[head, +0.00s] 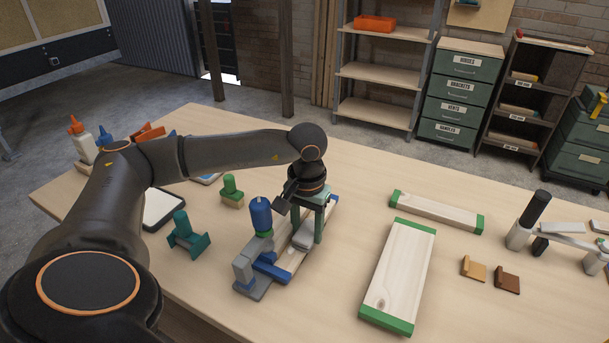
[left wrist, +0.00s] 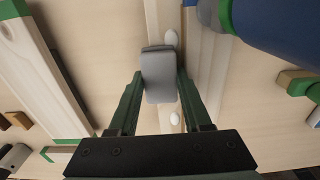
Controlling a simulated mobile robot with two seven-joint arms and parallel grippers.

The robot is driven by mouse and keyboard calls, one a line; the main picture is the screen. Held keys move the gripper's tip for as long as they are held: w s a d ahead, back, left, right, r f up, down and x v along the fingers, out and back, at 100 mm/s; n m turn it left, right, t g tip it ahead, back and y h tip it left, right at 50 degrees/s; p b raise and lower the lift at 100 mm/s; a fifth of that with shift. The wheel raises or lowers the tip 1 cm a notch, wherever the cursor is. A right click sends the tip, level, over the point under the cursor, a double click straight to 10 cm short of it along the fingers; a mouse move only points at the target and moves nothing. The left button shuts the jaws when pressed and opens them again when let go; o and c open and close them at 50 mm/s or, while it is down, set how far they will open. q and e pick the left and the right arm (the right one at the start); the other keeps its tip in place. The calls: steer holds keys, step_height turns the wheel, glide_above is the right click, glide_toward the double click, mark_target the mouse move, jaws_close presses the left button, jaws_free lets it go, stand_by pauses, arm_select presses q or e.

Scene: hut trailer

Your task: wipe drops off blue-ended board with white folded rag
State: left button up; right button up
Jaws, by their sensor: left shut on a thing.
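My left gripper (head: 306,232) points down over the blue-ended board, its fingers shut on the folded rag (head: 302,242), which looks light grey. The blue-ended board (head: 285,261) lies lengthwise below the gripper, partly hidden by the fingers and the blue-handled tool. White drops show on the board in the left wrist view, one beyond the rag (left wrist: 171,38) and one nearer (left wrist: 175,118). I cannot tell whether the rag touches the wood. My right gripper is out of view.
A blue-handled tool (head: 260,216) with a grey base stands close at the board's left. A wide green-ended board (head: 398,275) and a narrow one (head: 436,210) lie to the right. Wooden blocks (head: 473,268) and a black-handled tool (head: 534,210) are further right. Bare tabletop separates the boards.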

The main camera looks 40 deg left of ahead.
arm_select(q)
steer(key=shift+w+a, duration=0.2)
steer(key=shift+w, duration=0.4)
steer(key=shift+w+a, duration=0.2)
steer(key=shift+w, duration=0.4)
steer(key=shift+w+a+b, duration=0.2)
steer(key=shift+w, duration=0.4)
steer(key=shift+w+a+b, duration=0.15)
steer(key=shift+w, duration=0.4)
steer(key=shift+w+a+r, duration=0.1)
steer(key=shift+w+a, duration=0.1)
steer(key=shift+w, duration=0.45)
steer(key=shift+w+a, duration=0.2)
steer(key=shift+w, duration=0.4)
step_height(320, 180, up, 7)
steer(key=p, duration=0.5)
